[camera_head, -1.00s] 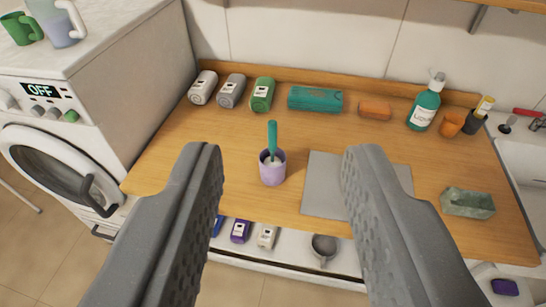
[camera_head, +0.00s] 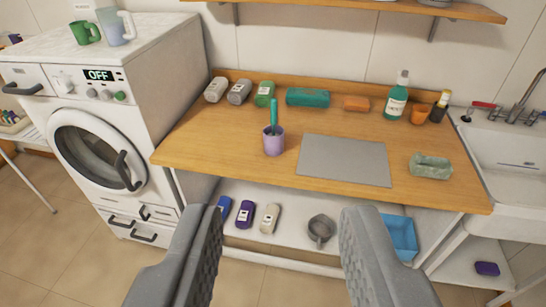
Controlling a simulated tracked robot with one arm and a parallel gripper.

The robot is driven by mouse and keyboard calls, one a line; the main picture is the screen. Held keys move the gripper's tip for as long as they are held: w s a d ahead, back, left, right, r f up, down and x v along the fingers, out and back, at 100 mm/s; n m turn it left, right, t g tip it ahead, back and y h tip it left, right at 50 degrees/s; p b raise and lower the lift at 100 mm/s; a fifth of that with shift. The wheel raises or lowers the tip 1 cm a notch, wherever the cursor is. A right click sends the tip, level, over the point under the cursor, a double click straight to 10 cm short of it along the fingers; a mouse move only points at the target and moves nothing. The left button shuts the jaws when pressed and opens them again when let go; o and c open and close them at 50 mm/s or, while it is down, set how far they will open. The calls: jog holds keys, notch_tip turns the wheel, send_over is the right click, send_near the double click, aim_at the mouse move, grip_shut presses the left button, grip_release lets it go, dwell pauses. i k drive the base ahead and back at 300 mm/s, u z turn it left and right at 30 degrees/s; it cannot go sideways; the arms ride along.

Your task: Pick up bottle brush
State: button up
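The bottle brush (camera_head: 273,118) has a teal handle and stands upright, tilted slightly, in a lilac cup (camera_head: 274,144) on the wooden counter. Its lower end is hidden inside the cup. My gripper (camera_head: 281,222) is open and empty, with its two grey fingers wide apart at the bottom of the view. In the picture the fingertips are below the cup, in front of the lower shelf.
A grey mat (camera_head: 345,160) lies right of the cup. Several bottles (camera_head: 264,94) and a teal pack (camera_head: 307,97) line the counter's back. A washing machine (camera_head: 93,150) is at left, a sink (camera_head: 510,150) at right. The lower shelf (camera_head: 290,236) holds bottles and a pot.

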aim_at(273, 101)
jog(key=z, duration=0.2)
jog(key=k, duration=0.25)
jog(key=u, duration=0.75)
jog(key=i, duration=1.4)
jog(key=z, duration=0.4)
jog(key=i, duration=0.7)
jog(key=z, duration=0.5)
